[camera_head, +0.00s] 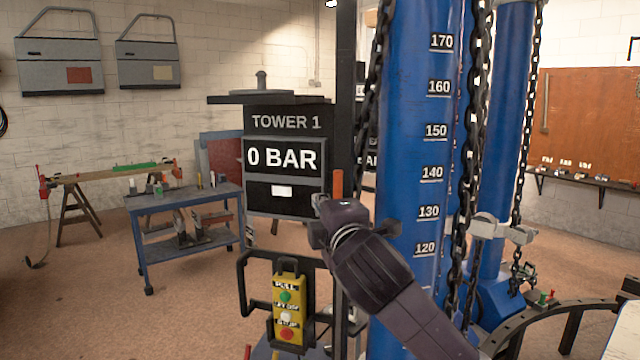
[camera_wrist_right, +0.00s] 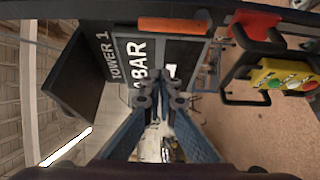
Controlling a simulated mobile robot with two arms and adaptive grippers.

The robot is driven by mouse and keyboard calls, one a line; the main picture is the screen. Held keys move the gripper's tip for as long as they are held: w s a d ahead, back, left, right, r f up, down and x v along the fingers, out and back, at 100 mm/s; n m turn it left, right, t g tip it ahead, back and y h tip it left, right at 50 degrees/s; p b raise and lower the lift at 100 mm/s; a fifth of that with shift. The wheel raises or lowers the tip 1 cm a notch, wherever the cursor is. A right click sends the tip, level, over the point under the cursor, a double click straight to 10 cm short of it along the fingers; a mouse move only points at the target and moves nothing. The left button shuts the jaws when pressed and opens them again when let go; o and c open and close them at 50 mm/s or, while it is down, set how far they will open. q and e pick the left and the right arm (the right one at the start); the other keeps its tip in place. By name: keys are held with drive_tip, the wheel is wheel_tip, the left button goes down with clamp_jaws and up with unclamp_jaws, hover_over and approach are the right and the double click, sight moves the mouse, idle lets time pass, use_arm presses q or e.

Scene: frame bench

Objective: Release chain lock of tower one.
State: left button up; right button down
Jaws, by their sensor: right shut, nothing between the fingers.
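The tower 1 panel (camera_head: 285,155) reads "TOWER 1" and "0 BAR". It also shows rotated in the right wrist view (camera_wrist_right: 125,62). An orange-red handle (camera_head: 338,183) stands upright on the dark post beside the panel, and it also shows in the right wrist view (camera_wrist_right: 180,25). Dark chains (camera_head: 468,180) hang along the blue column (camera_head: 425,90). My right gripper (camera_head: 324,212) is in front of the post, just below the handle in the picture. In the right wrist view its fingertips (camera_wrist_right: 162,82) are together, with nothing between them. My left gripper is not in view.
A yellow button box (camera_head: 288,310) hangs in a black frame below the panel. A blue workbench (camera_head: 185,210) and a sawhorse table (camera_head: 110,178) stand at the left. A second blue column (camera_head: 500,150) stands at the right. Open floor shows at the left.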

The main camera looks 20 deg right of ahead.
sight(340, 192)
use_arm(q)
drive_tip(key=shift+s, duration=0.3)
use_arm(e)
drive_tip(key=shift+s, duration=0.2)
